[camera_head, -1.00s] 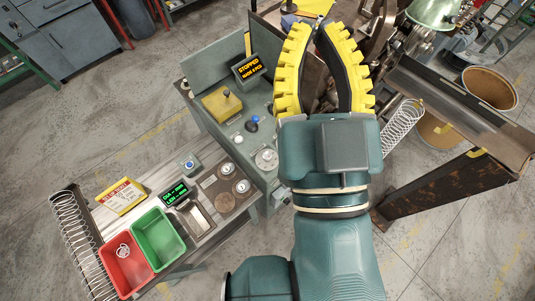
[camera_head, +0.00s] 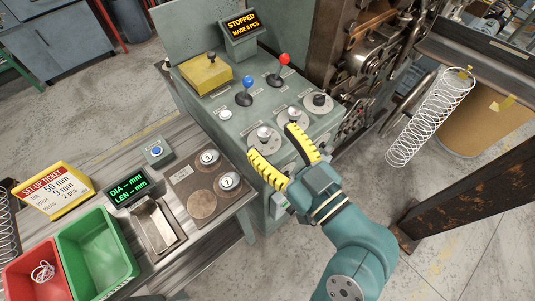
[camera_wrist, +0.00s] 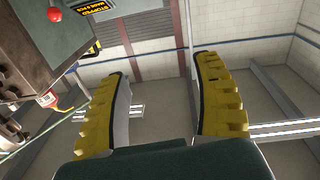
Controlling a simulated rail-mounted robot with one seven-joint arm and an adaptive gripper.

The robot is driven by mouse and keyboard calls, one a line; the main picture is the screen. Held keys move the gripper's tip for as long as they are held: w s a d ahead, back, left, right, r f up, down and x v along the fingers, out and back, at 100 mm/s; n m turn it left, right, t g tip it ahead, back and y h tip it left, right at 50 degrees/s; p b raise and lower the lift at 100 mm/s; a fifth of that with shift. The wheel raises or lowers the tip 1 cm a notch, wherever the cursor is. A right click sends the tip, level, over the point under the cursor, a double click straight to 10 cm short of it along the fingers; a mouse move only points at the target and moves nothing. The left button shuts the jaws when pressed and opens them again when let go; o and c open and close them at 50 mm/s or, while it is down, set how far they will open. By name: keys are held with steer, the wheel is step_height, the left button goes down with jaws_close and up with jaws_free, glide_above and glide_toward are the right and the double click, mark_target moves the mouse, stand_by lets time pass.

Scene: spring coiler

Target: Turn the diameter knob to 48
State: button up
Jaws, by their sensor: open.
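Three round silver-and-dark knobs sit along the near edge of the grey control panel: a left knob (camera_head: 264,133), a middle knob (camera_head: 292,114) and a right knob (camera_head: 319,100). Their labels and scales are too small to read, so I cannot tell which is the diameter knob. My gripper (camera_head: 271,141) is open and empty, its yellow-padded fingers spread at the panel's near edge, close to the left and middle knobs. In the wrist view my gripper (camera_wrist: 158,65) points toward a wall, with no knob between its fingers.
A blue-topped lever (camera_head: 246,91) and red-topped lever (camera_head: 284,67) stand behind the knobs. A display (camera_head: 242,22) reads STOPPED. A yellow ticket (camera_head: 54,190) shows 50 mm. A gauge screen (camera_head: 127,186), green bin (camera_head: 97,253) and red bin (camera_head: 38,275) are left. A spring (camera_head: 430,116) hangs right.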

steer(key=m+h+b, duration=0.2)
steer(key=b, duration=0.6)
glide_toward(268, 137)
steer(key=s+d+f, duration=0.1)
steer(key=s+d, duration=0.1)
steer(key=s, duration=0.2)
steer(key=shift+t, duration=0.4)
steer(key=b+x, duration=0.1)
steer(key=x, duration=1.5)
steer(key=shift+w+a+r+b, duration=0.15)
steer(key=shift+w+b, duration=0.05)
steer(key=shift+b, duration=0.15)
steer(key=shift+c, duration=0.2)
steer(key=c, duration=1.2)
